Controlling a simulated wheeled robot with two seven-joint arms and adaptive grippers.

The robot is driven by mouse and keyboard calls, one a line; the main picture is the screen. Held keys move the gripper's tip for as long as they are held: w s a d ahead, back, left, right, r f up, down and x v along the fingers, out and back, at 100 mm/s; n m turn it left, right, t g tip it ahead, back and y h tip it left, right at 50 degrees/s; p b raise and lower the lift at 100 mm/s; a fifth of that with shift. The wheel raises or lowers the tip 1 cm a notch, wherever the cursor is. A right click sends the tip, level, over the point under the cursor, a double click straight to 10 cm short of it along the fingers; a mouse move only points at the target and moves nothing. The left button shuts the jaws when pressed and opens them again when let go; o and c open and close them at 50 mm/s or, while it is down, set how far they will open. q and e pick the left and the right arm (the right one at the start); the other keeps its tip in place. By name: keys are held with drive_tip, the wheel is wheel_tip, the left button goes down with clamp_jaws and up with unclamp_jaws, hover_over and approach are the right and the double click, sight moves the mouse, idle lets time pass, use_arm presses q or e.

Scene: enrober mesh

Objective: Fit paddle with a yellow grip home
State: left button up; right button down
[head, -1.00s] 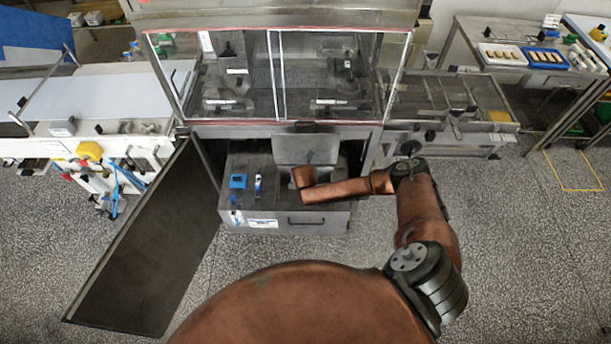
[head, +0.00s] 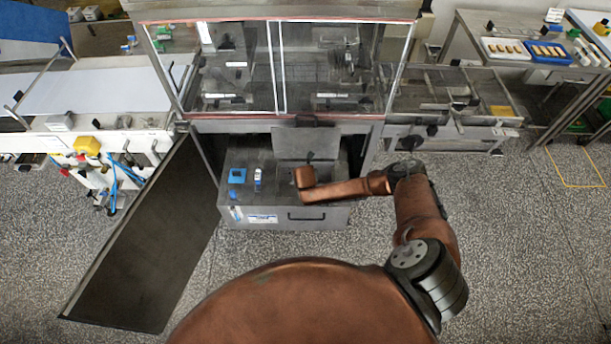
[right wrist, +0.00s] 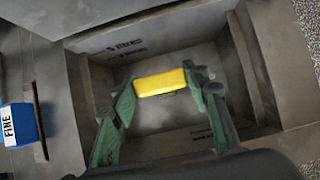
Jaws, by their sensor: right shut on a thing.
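In the right wrist view, the paddle's yellow grip (right wrist: 161,83) lies crosswise between the green fingers of my right gripper (right wrist: 160,90). My right gripper is shut on it. Both are inside or over the mouth of an open grey metal box (right wrist: 95,75). The rest of the paddle is hidden below the grip. In the head view, the tank drawer (head: 285,214) is pulled out under the machine, and my right arm reaches into its right part. The gripper and paddle are hidden there by my arm. My left gripper is not in view.
An open dark door (head: 140,240) hangs at left. A raised lid (head: 306,143) stands behind the opening.

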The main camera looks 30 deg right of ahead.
drive_tip(key=shift+f+b, duration=1.45)
drive_tip(key=shift+f, duration=1.4)
drive_tip(key=shift+f, duration=0.6)
drive_tip(key=c, duration=1)
unclamp_jaws()
drive_tip(key=shift+f, duration=0.1)
drive_tip(key=v, duration=1.2)
drive_tip(key=shift+a, duration=0.1)
